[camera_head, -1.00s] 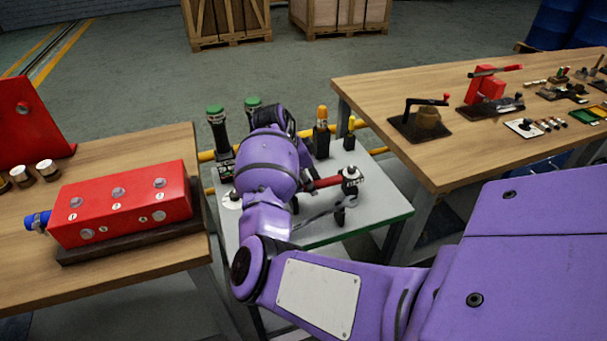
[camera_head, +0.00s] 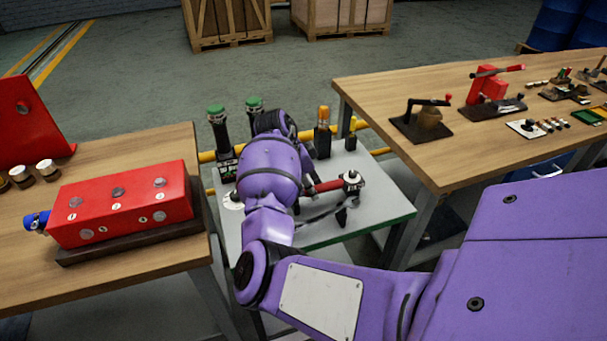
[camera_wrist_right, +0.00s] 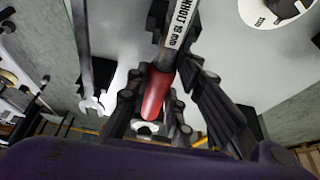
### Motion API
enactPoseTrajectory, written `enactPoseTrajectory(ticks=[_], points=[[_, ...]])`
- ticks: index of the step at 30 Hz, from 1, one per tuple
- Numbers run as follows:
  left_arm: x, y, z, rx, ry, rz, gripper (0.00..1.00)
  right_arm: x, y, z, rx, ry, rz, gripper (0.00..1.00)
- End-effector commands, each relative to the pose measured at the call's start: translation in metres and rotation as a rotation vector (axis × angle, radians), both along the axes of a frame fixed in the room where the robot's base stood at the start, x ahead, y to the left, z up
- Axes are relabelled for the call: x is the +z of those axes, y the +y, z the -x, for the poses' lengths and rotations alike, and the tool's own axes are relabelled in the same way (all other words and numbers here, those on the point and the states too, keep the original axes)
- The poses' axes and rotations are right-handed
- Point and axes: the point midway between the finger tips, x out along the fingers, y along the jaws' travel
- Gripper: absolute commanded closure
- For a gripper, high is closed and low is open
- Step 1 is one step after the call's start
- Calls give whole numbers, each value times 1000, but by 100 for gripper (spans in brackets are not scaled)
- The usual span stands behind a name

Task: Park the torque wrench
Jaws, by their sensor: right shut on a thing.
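The torque wrench's red part (camera_head: 328,185) and dark head (camera_head: 351,181) stick out to the right of my right wrist, over the small grey table. In the right wrist view, my right gripper (camera_wrist_right: 157,84) is shut around the torque wrench (camera_wrist_right: 157,92), at its red part. In the head view my purple forearm hides the gripper's fingers and part of the wrench. Whether the wrench touches a support I cannot tell. My left gripper is not in view.
The grey table (camera_head: 385,213) also bears green-topped posts (camera_head: 217,125), an orange-topped black tool (camera_head: 322,132) and a white disc (camera_head: 232,201). A spanner (camera_wrist_right: 88,60) lies beside the gripper. Wooden benches stand left, with a red box (camera_head: 122,205), and right (camera_head: 385,95).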

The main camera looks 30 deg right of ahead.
Motion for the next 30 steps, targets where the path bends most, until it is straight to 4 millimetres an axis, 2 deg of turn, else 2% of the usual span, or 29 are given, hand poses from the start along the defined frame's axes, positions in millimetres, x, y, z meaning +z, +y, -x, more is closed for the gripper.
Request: enactPoseTrajectory(ticks=[8,9,14,23,26,30], points=[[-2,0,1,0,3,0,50,-4,-1,0,0,-1,3,100],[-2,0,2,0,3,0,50,-4,-1,0,0,-1,3,77],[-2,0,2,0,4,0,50,-4,-1,0,-1,-1,2,57],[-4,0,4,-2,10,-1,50,-6,1,1,0,2,-1,57],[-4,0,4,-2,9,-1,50,2,3,-1,0,-1,0,57],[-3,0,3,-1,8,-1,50,24,11,-4,1,-4,2,57]])
